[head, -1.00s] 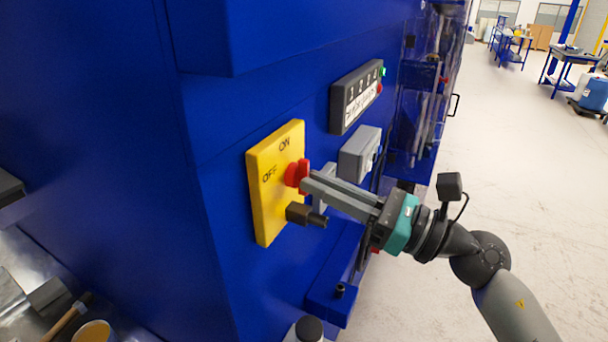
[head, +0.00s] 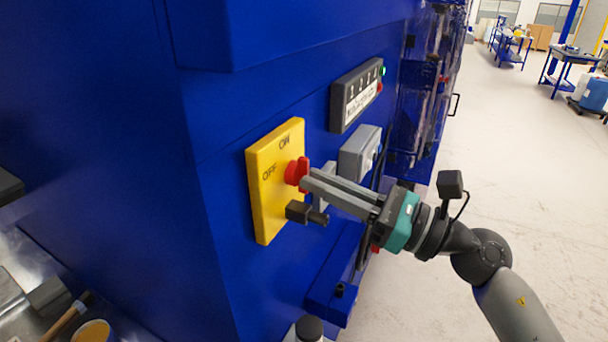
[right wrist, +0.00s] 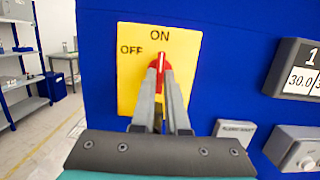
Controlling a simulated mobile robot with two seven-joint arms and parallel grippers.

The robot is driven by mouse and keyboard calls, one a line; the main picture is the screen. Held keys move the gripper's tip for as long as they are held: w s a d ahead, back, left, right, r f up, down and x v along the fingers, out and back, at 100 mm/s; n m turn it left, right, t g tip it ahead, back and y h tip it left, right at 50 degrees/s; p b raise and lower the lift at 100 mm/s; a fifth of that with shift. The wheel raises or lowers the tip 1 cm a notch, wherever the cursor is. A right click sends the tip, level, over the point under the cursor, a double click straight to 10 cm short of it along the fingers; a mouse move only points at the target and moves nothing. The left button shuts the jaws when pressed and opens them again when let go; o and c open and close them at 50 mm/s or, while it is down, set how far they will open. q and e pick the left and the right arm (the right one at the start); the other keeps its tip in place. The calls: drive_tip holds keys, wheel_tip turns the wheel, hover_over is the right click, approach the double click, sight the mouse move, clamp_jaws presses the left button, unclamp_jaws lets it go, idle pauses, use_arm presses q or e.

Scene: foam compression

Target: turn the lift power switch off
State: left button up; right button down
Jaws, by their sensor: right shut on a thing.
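The lift power switch is a yellow plate (head: 266,203) on the blue machine wall, marked ON at the top and OFF at the upper left. Its red knob (head: 293,172) stands out from the plate; in the right wrist view the knob (right wrist: 160,64) points up toward ON. My right gripper (head: 306,177) is shut on the red knob, its fingers reaching in from the right. In the right wrist view the fingers (right wrist: 160,84) cover the lower part of the knob. My left gripper is not in view.
A dark block (head: 305,213) juts out just below the knob. A grey box (head: 358,154) and a dark numbered display panel (head: 354,96) are on the wall to the right. A blue ledge (head: 331,298) lies below.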

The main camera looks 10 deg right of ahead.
drive_tip(key=shift+w+d+n+g+y+b, duration=0.15)
drive_tip(key=shift+n+g+b, duration=0.25)
drive_tip(key=shift+n+b, duration=1.35)
drive_tip(key=shift+s+a+n+g+y+b, duration=0.15)
drive_tip(key=shift+n+g+b, duration=0.25)
drive_tip(key=shift+n+b, duration=1.3)
drive_tip(key=shift+w+d+b, duration=0.1)
drive_tip(key=shift+w+b, duration=0.05)
drive_tip(key=shift+b, duration=0.7)
drive_tip(key=shift+n+g+b, duration=0.7)
drive_tip(key=shift+n+b, duration=1.55)
drive_tip(key=shift+b, duration=0.55)
drive_tip(key=shift+r+n+b, duration=0.15)
drive_tip(key=shift+n+b, duration=1.1)
drive_tip(key=shift+n, duration=0.05)
